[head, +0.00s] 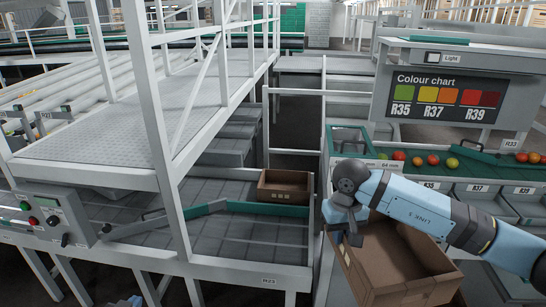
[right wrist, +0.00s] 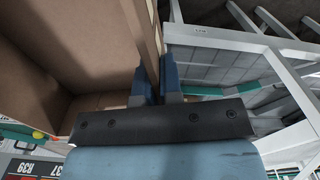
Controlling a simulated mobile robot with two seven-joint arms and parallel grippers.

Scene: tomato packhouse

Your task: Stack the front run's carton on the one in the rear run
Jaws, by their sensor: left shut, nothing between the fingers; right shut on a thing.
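My right gripper (head: 352,238) is shut on the near left wall of a large open brown carton (head: 402,290). The carton is tilted and hangs at the lower right of the head view, and its inside looks empty. In the right wrist view the fingers (right wrist: 156,88) pinch the carton's wall (right wrist: 75,50) from both sides. A second open brown carton (head: 284,194) stands upright on the grey run (head: 250,236) at centre, behind a green diverter bar, apart from the held carton. My left gripper is not in view.
The green diverter bar (head: 235,207) crosses the grey run. White posts and rails (head: 160,130) frame it at left. A sorting line with tomatoes (head: 433,159) and a colour chart (head: 440,98) stands at right. A control box (head: 45,219) is at lower left.

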